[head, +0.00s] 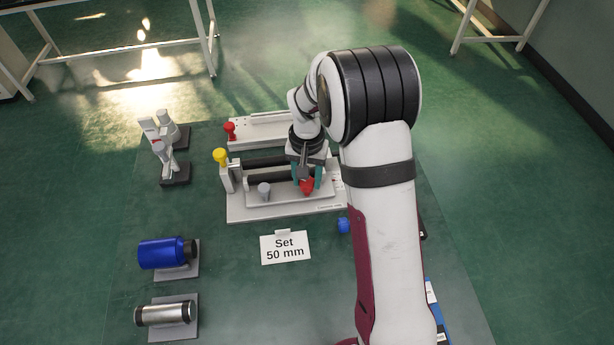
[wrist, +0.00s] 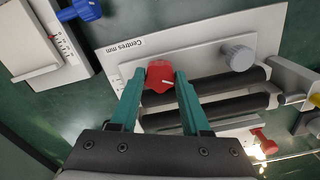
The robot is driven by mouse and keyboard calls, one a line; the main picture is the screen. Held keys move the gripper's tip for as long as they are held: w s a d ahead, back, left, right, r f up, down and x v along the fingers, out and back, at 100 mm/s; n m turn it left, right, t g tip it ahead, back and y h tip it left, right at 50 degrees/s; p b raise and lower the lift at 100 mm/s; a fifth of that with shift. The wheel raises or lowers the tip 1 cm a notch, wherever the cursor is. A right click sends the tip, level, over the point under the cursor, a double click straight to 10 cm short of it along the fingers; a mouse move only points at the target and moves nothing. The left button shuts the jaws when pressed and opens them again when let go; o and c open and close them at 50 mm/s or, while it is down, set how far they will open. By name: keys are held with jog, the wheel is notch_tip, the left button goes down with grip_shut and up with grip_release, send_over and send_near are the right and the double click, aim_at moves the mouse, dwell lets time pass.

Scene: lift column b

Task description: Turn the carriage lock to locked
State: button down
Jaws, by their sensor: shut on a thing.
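The red knob (head: 306,187), which I take to be the carriage lock, sits on the front part of a pale base plate (head: 245,213) with dark rails. In the wrist view the red knob (wrist: 159,72) is faceted and carries a short white line pointing to picture right. My gripper (head: 306,180) reaches down over it. In the wrist view my gripper (wrist: 158,82) has its two teal fingers closed on opposite sides of the knob. Any lock markings around the knob are hidden or too small to read.
A grey knob (head: 264,189) and a yellow knob (head: 220,156) are on the same fixture; another red knob (head: 230,128) stands behind. A "Set 50 mm" card (head: 285,248) and a blue knob (head: 344,226) are in front. A blue bottle (head: 162,252) and metal cylinder (head: 165,314) lie left.

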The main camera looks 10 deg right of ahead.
aim_at(307, 182)
jog(key=shift+c, duration=1.9)
grip_release()
notch_tip(307, 182, up, 16)
jog(key=shift+f, duration=0.1)
